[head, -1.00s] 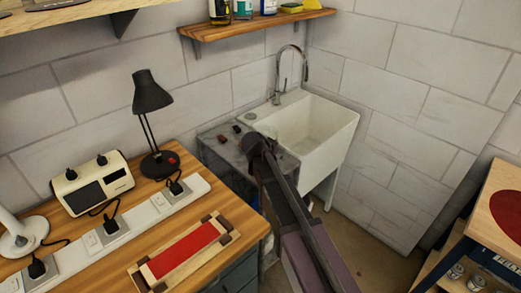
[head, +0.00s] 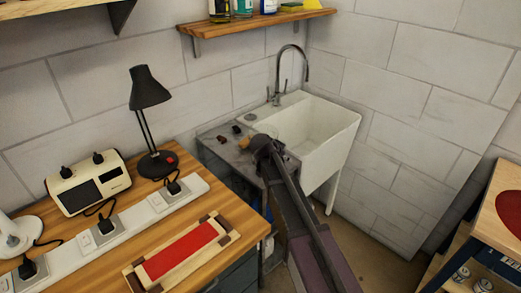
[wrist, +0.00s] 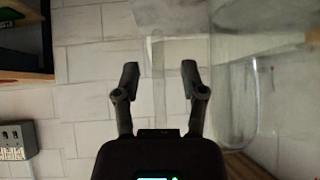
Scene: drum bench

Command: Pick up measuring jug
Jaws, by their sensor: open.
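In the wrist view a clear, see-through shape with a rounded outline (wrist: 238,100) at the right looks like the measuring jug. A pale translucent upright strip shows between the fingers, perhaps its handle; I cannot tell for sure. My gripper (wrist: 160,70) is open, its two dark fingers apart, with no visible grip on anything. In the head view my gripper (head: 264,146) is over the grey ledge beside the sink, and my arm hides what lies behind it. No jug can be made out there.
The white sink (head: 340,138) with its tall tap (head: 306,66) is just right of the gripper. Small dark items sit on the grey ledge (head: 215,140). A wooden bench with a black lamp (head: 149,90) is at left, a wooden wall shelf (head: 255,22) above.

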